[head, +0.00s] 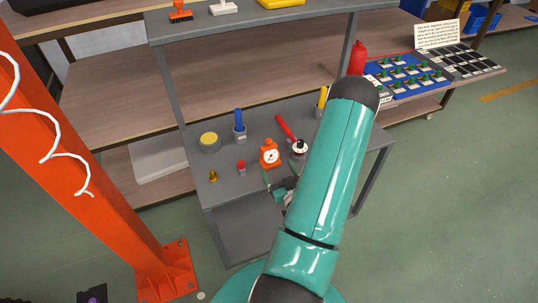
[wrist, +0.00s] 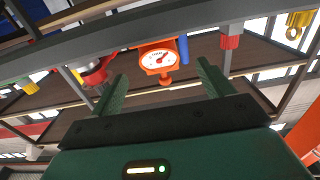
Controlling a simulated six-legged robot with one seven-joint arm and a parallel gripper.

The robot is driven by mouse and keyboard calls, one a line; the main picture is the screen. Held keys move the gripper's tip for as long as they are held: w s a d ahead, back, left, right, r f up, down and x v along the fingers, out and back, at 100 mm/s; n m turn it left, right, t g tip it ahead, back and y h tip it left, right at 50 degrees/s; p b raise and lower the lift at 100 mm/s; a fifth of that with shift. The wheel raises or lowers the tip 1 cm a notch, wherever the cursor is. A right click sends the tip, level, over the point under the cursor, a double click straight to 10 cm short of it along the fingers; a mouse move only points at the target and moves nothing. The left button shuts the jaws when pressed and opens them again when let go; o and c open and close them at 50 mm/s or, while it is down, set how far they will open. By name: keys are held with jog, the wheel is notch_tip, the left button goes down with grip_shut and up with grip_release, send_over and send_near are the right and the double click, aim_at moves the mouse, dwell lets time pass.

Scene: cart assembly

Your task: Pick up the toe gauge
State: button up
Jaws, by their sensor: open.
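The toe gauge appears to be the orange block with a round white dial (head: 269,153), standing on the grey cart's lower shelf. In the wrist view the orange gauge (wrist: 160,68) shows upside down, just beyond and between my fingertips. My gripper (head: 280,182) is at the shelf's front edge, in front of the gauge and partly hidden by my arm. In the wrist view my gripper (wrist: 162,76) has its two green fingers spread wide, with nothing held between them.
The shelf (head: 230,190) also bears a brass part (head: 213,176), a small red-topped part (head: 241,167), a yellow-topped disc (head: 209,141), a blue-handled part (head: 239,122) and a red-handled tool (head: 286,128). An orange post (head: 90,170) stands at left. Open floor lies right.

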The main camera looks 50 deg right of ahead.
aim_at(270, 154)
jog(key=x, duration=0.9)
jog(key=shift+d+f, duration=0.1)
jog(key=c, duration=1.2)
